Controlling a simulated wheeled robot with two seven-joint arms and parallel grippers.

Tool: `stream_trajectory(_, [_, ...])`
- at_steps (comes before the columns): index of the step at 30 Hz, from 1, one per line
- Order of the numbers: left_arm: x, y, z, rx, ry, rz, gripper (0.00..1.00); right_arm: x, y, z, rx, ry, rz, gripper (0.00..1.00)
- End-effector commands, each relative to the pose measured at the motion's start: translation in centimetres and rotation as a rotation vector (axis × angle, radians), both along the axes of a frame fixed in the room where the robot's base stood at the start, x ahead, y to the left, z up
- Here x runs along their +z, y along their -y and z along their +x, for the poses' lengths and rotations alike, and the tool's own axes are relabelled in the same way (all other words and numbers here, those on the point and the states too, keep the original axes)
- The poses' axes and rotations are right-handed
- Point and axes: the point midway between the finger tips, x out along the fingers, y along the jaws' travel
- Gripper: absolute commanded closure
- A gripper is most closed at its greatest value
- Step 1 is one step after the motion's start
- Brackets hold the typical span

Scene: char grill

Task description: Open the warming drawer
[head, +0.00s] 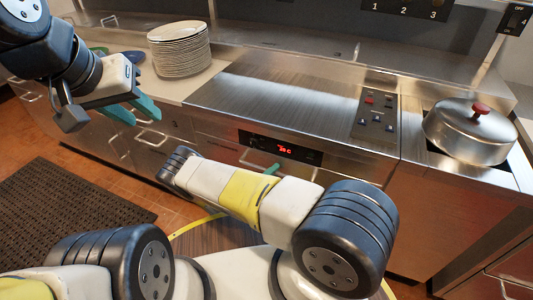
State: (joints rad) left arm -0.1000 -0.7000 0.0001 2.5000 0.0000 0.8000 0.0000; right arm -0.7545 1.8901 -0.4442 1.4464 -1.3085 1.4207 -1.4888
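A steel unit with a black control panel (280,148) and red lit digits stands in the middle of the counter; it looks like the warming drawer. Its front (220,150) appears closed, and my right arm hides much of it. My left gripper (132,110) is at the upper left, in front of the drawer fronts left of the unit. Its teal fingers are apart with nothing seen between them. My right arm reaches across in front of the unit. Only a teal bit of my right gripper (272,169) shows, just below the panel; its fingers are mostly hidden.
Cabinet drawers with bar handles (152,137) lie left of the unit. A stack of plates (180,50) stands on the counter above. A steel lidded pot (472,130) with a red knob is at the right. A dark mat (60,220) lies on the brown floor.

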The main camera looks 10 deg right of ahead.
Motion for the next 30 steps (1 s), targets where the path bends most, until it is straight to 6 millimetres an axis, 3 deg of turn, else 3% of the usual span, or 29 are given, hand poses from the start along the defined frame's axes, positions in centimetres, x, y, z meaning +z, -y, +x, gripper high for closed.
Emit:
stream_trajectory(2, [0.00, 0.00, 0.00, 0.000, 0.000, 0.000, 0.64, 0.01, -0.01, -0.01, 0.000, 0.000, 0.000, 0.64])
stream_trajectory(6, [0.00, 0.00, 0.00, 0.000, 0.000, 0.000, 0.64, 0.01, -0.02, 0.00, 0.000, 0.001, 0.001, 0.92])
stream_trajectory(8, [0.00, 0.00, 0.00, 0.000, 0.000, 0.000, 0.64, 0.01, -0.03, -0.01, 0.000, 0.001, 0.001, 1.00])
stream_trajectory(30, [0.00, 0.00, 0.00, 0.000, 0.000, 0.000, 0.64, -0.01, -0.04, -0.03, 0.000, 0.000, 0.001, 1.00])
